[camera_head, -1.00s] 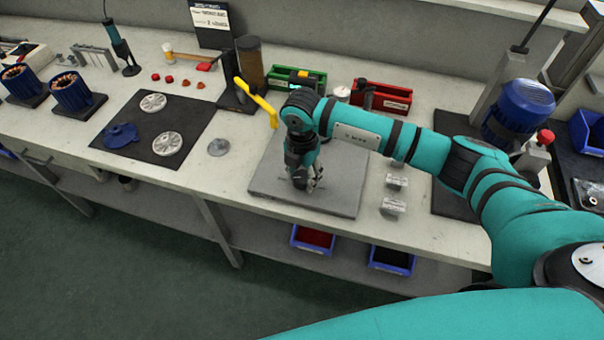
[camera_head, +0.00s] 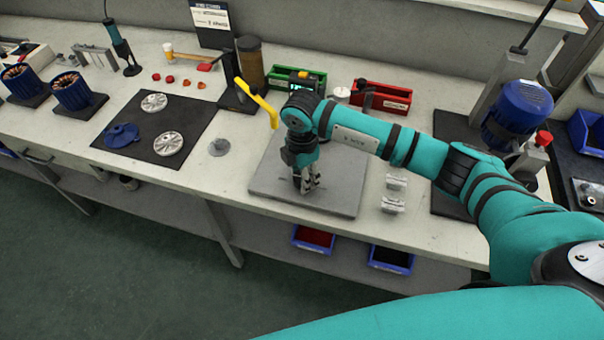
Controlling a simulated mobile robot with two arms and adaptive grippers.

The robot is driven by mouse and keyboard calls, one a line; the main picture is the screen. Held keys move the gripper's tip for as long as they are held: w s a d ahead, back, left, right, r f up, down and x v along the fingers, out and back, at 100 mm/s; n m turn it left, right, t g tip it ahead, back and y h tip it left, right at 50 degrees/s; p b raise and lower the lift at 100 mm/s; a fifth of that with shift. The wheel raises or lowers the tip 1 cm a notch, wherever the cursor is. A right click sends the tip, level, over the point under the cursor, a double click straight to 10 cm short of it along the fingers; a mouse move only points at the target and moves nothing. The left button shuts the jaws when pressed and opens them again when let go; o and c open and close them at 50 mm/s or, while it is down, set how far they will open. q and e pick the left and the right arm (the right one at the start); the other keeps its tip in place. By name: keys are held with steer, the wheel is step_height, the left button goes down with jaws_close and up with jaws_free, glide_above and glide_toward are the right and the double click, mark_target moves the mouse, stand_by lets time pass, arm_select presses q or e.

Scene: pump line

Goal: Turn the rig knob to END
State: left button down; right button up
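A red knob-like cap (camera_head: 544,138) sits on a grey block beside the blue motor rig (camera_head: 522,110) at the far right. I see no readable END mark, and I cannot tell the knob's setting. My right gripper (camera_head: 308,186) points down over the grey plate (camera_head: 335,190) at the middle of the bench, well left of the red cap. Its fingers are small and dark, and I cannot tell whether they are open or shut. I see nothing clearly held. My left gripper is not in view.
A yellow lever (camera_head: 257,103) stands left of my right wrist. Green (camera_head: 312,82) and red (camera_head: 384,96) bins are behind the arm. Metal brackets (camera_head: 393,205) lie right of the plate. A dark mat (camera_head: 160,130) with discs lies left.

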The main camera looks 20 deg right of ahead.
steer(key=shift+w+r, duration=0.1)
steer(key=shift+w, duration=0.05)
steer(key=o, duration=1.2)
step_height(320, 180, up, 12)
steer(key=shift+f, duration=0.1)
